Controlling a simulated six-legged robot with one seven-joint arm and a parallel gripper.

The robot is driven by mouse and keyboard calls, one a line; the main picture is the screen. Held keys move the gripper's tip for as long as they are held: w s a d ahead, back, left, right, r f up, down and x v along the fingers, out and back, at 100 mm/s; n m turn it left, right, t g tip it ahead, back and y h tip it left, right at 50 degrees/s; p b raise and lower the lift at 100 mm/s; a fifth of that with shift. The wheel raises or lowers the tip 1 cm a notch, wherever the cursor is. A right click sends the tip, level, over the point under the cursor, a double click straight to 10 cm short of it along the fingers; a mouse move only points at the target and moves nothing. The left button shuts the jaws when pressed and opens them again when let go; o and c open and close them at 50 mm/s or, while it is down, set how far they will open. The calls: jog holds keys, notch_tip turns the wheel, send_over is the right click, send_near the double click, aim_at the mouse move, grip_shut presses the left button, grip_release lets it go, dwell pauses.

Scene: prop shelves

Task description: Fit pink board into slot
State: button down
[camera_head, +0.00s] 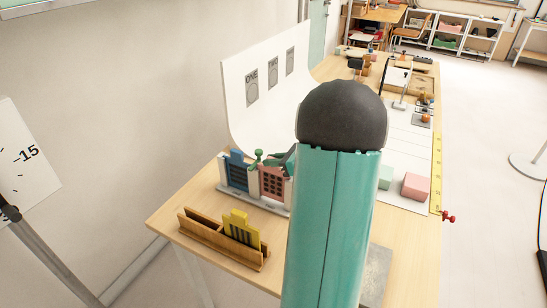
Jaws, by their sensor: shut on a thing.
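The pink board (272,182), with dark window-like squares, stands upright at the right part of a pale slotted rack (250,200) on the table. A blue board (237,171) stands upright just left of it in the same rack. My gripper (280,160) shows only in part at the top of the pink board and is shut on it. My teal arm with its dark round joint hides the rest of the gripper and the area to the right. I cannot tell how deep the pink board sits in its slot.
A yellow board (241,231) stands in a long wooden holder (205,235) at the table's front left. A white curved backdrop (262,85) rises behind the rack. A pink block (415,186) and a pale green block (385,177) lie right of my arm. Bare tabletop (175,222) shows at the left corner.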

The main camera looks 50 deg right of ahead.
jog(key=shift+f, duration=0.65)
jog(key=c, duration=1.3)
grip_release()
jog(key=v, duration=1.3)
jog(key=shift+s+r, duration=0.2)
jog(key=shift+s, duration=0.15)
